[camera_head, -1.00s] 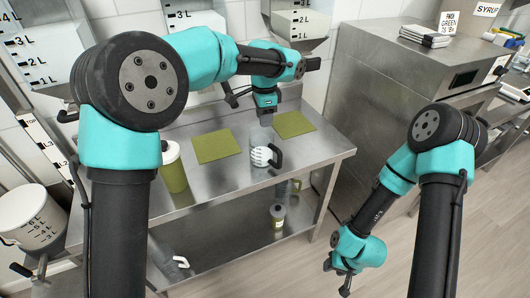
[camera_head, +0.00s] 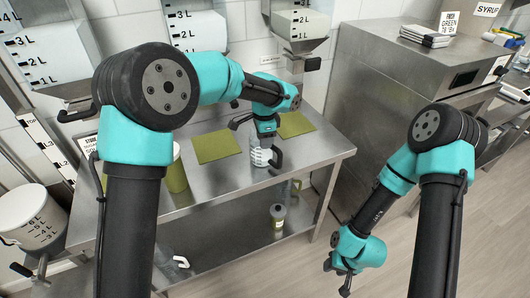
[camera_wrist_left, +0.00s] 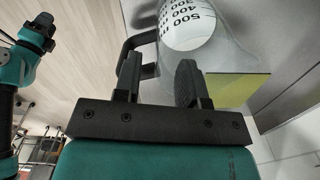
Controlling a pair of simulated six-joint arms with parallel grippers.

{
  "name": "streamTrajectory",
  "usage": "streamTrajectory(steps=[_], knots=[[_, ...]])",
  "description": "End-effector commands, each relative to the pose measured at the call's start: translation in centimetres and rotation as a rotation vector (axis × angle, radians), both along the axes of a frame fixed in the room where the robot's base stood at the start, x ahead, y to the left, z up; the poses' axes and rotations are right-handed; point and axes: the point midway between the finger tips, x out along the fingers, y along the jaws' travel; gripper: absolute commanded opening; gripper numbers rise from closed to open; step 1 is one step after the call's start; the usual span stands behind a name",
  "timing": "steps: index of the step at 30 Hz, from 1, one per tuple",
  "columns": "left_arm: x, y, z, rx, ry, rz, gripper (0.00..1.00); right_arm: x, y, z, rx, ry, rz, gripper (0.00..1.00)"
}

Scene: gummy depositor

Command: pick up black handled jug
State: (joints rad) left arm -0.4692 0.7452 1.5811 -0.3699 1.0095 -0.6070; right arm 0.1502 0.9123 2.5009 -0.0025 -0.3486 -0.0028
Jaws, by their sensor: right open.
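The black-handled jug (camera_head: 259,158), clear with a white lower part and dark markings, stands upright on the steel table. Its black handle (camera_head: 278,158) is on the right side. In the left wrist view the jug (camera_wrist_left: 188,25) is just beyond the fingers, with its handle (camera_wrist_left: 128,45) behind the left finger. My left gripper (camera_head: 262,143) is over the jug's top, pointing down. In the wrist view its fingers (camera_wrist_left: 160,82) are apart; I cannot tell whether they touch the jug. My right gripper (camera_head: 338,286) is open, low at the right, away from the table.
Green mats (camera_head: 217,146) lie on the table (camera_head: 222,184) on both sides of the jug. A green container (camera_head: 176,176) stands at the left. A green-labelled bottle (camera_head: 278,216) is on the lower shelf. Hoppers (camera_head: 298,24) hang above the back, and a steel cabinet (camera_head: 365,75) stands right.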

Motion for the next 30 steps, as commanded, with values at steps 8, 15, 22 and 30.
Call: streamTrajectory(steps=[8,15,22,30], knots=[[-0.2,0.2,-3.7,0.001,0.003,0.001,0.38,0.0,0.0,0.0,0.000,0.000,0.000,0.43],[-0.2,0.1,-4.8,0.000,0.000,0.000,0.38,0.0,0.0,0.0,0.000,0.000,0.000,0.43],[-0.2,0.1,-4.8,0.001,0.001,0.000,0.38,0.0,0.0,0.0,0.000,0.000,0.000,0.43],[-0.2,0.1,-4.8,0.001,0.001,0.000,0.27,0.0,0.0,0.0,0.000,0.000,0.000,0.43]])
